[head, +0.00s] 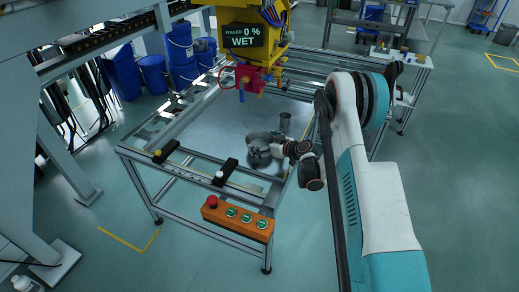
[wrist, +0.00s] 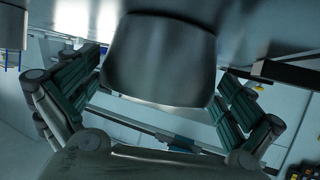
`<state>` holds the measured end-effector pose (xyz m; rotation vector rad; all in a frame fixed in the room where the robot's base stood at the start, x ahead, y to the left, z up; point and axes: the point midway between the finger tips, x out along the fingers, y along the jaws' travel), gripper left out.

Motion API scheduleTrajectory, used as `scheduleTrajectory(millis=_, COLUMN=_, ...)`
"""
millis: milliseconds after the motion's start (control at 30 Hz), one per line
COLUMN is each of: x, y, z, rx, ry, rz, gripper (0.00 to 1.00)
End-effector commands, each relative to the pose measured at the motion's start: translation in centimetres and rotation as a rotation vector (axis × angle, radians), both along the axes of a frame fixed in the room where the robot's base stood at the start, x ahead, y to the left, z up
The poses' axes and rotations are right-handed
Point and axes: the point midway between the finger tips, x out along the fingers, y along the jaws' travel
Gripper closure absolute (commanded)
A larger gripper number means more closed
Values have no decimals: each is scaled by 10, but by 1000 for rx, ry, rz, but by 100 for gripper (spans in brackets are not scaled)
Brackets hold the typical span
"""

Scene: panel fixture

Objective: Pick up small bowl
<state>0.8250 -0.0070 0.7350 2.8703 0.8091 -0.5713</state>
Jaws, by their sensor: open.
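The small bowl (wrist: 160,60) shows as a smooth grey metal shape in the upper middle of the wrist view, close to the camera. My gripper (head: 264,150) is low over the metal table, near its front right part. In the wrist view, its two fingers with teal pads stand apart, one on each side of the bowl, and do not visibly press on it. In the head view the gripper covers the bowl's place, so I cannot make out its outline.
A metal cup (head: 285,120) stands on the table (head: 215,130) behind my gripper. A yellow machine with a red part (head: 250,78) hangs over the back. An orange button box (head: 237,218) is on the front frame rail. The table's left part is clear.

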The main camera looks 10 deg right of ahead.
Motion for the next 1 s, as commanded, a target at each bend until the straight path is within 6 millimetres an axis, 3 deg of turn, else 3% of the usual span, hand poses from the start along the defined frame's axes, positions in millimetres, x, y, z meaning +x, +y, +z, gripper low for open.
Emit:
scheduleTrajectory(millis=133, x=15, y=9, z=-10, rx=-1, ry=0, rz=0, gripper=0)
scheduleTrajectory(millis=367, x=17, y=10, z=-8, rx=0, ry=0, rz=-1, gripper=0)
scheduleTrajectory(millis=533, x=17, y=10, z=-8, rx=0, ry=0, rz=-1, gripper=36)
scheduleTrajectory(millis=600, x=17, y=10, z=-8, rx=0, ry=0, rz=-1, gripper=44)
scheduleTrajectory(millis=1000, x=17, y=10, z=-5, rx=0, ry=0, rz=-1, gripper=45)
